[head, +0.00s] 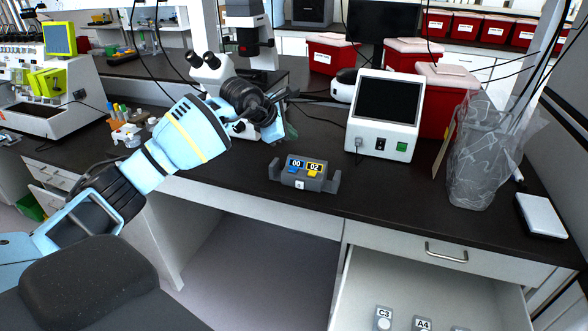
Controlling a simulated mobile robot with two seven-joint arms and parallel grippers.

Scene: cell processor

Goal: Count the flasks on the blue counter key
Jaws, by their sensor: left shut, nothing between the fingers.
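A grey tally counter (303,180) stands near the front edge of the black bench. Its blue key (292,170) is on the left under a display reading 00. Its yellow key (313,173) is on the right under a display reading 02. My left gripper (284,108) is shut and empty above the bench, behind and slightly left of the counter, apart from it. Its wrist partly hides the fingers. Labelled grey pieces marked C3 (383,319) and A4 (422,324) lie in the open drawer, cut off by the frame; I cannot tell whether they are flasks. My right gripper is out of view.
A white box with a dark screen (387,108) stands right of the counter. A clear bag (484,155) and a red bin (440,95) are further right. A microscope (215,75) is behind my left arm. The open drawer (405,280) juts out below the bench.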

